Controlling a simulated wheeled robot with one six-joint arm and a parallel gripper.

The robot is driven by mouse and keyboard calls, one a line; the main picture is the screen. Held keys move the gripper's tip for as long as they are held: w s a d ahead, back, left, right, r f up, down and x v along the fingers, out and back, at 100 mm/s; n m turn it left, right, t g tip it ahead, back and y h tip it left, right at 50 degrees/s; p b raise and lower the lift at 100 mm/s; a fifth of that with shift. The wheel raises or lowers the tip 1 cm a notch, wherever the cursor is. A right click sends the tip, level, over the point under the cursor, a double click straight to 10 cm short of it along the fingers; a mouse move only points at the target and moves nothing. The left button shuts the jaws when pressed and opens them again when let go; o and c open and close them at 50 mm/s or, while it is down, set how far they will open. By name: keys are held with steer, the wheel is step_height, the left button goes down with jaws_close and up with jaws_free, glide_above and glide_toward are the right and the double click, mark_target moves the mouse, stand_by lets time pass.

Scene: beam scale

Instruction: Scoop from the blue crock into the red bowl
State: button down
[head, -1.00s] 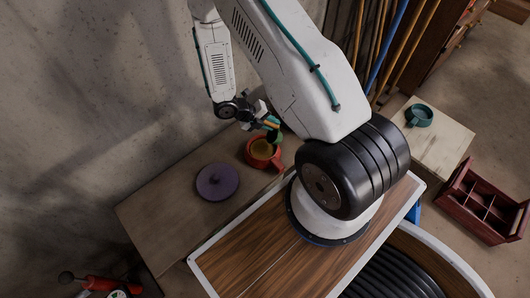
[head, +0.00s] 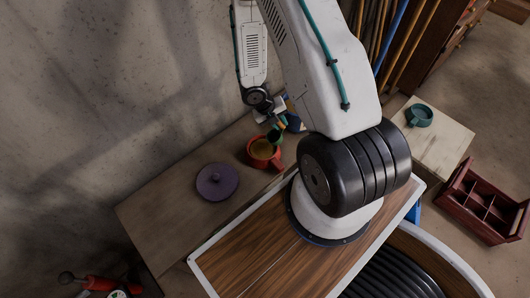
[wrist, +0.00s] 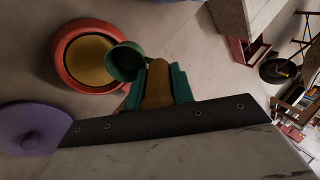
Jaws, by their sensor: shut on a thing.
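My gripper (head: 281,123) is shut on the tan handle of a green scoop (head: 274,136). In the wrist view, the teal fingers of my gripper (wrist: 160,84) clasp that handle, and the cup of the scoop (wrist: 125,62) overlaps the bowl's right rim. The red bowl (head: 252,160) stands on the table and shows yellow inside; it also appears in the wrist view (wrist: 60,66). I cannot tell whether the scoop touches it or holds anything. A blue thing (head: 294,121), perhaps the blue crock, shows partly behind my gripper and arm.
A purple knobbed lid (head: 217,182) lies left of the bowl on the wooden table (head: 160,215). The table's left part is clear. A teal cup (head: 419,115) stands on a pale side table (head: 447,138), right.

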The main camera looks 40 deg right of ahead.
steer(key=shift+r, duration=3.2)
steer(key=shift+m+t+y, duration=0.3)
steer(key=shift+m+y, duration=0.9)
steer(key=m+t+y, duration=0.1)
steer(key=m+y, duration=0.1)
steer(key=m, duration=0.1)
steer(key=shift+t, duration=0.4)
